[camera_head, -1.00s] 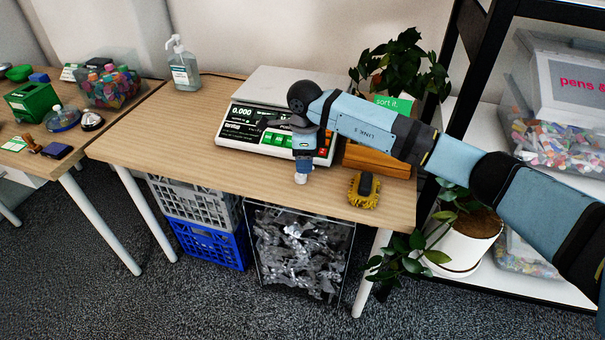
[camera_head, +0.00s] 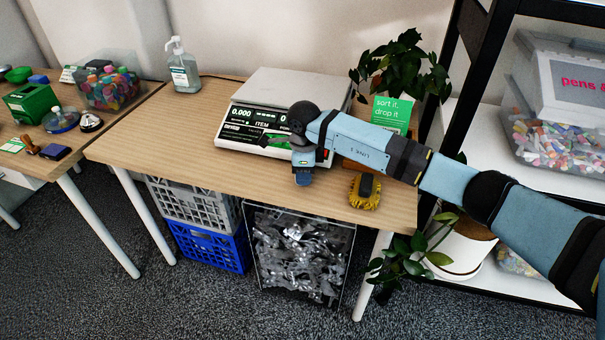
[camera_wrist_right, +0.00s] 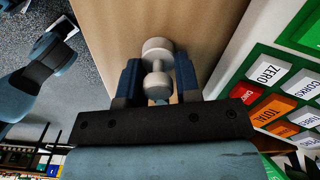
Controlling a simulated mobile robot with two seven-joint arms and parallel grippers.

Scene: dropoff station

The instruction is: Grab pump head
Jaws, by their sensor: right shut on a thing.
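My left gripper is not in view.
The scale (camera_head: 300,88) with green keys stands right behind the gripper. A yellow-edged brush (camera_head: 364,192) lies to its right. A pump bottle (camera_head: 184,72) stands at the back left. The table's left part (camera_head: 150,130) is clear. A sign (camera_head: 390,113) and plant stand behind the arm.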

